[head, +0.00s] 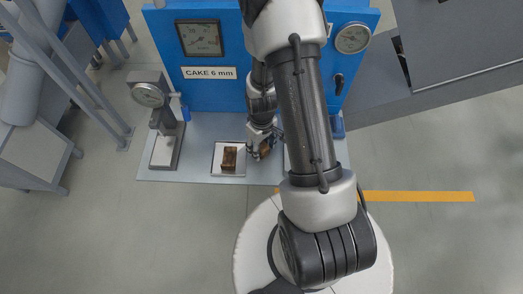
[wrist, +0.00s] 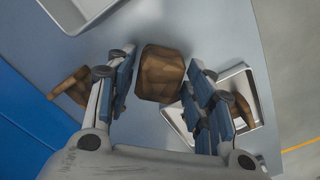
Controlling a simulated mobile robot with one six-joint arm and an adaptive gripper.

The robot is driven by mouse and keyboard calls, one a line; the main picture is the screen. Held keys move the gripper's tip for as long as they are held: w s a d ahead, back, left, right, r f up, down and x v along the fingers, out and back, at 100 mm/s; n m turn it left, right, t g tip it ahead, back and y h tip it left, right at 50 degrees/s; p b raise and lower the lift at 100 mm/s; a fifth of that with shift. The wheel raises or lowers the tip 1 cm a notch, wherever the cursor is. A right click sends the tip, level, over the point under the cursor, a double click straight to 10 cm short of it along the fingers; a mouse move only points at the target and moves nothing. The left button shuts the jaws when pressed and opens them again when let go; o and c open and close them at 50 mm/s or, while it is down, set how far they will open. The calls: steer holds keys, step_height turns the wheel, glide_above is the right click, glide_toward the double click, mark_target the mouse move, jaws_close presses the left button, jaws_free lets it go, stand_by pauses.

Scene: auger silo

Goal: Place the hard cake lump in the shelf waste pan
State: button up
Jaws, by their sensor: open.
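My gripper (head: 262,146) is open, low over the grey shelf below the blue machine panel. In the wrist view, a rough brown lump (wrist: 160,73) shows in the opening between my fingertips (wrist: 160,85), with small gaps to the fingers; whether it touches the shelf is unclear. A brown lump (head: 265,150) also shows at my gripper in the head view. A shallow metal pan (head: 217,172) with brown material (head: 229,158) in it lies left of my gripper. In the wrist view, a second brown lump (wrist: 72,88) is left of the fingers, partly hidden.
In the wrist view, a pan (wrist: 176,119) with a brown piece lies right of my fingers, and another metal tray (wrist: 85,8) is at the top. A dial gauge stand (head: 160,125) is at the shelf's left. The "CAKE 6 mm" panel (head: 209,95) rises behind.

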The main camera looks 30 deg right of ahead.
mark_target(262, 146)
steer(key=shift+f, duration=0.6)
steer(key=shift+r, duration=0.1)
steer(key=shift+c, duration=0.3)
steer(key=c, duration=0.9)
step_height(262, 146, up, 20)
steer(key=p, duration=0.7)
steer(key=w+a+r, duration=0.1)
steer(key=w+a, duration=0.1)
steer(key=a, duration=0.1)
steer(key=w+a+r+m, duration=0.1)
steer(key=w+a, duration=0.1)
steer(key=a, duration=0.2)
steer(key=w+a+r+m, duration=0.1)
steer(key=w+a+r, duration=0.1)
steer(key=a, duration=0.1)
steer(key=shift+a+r, duration=0.1)
steer(key=shift+a, duration=0.25)
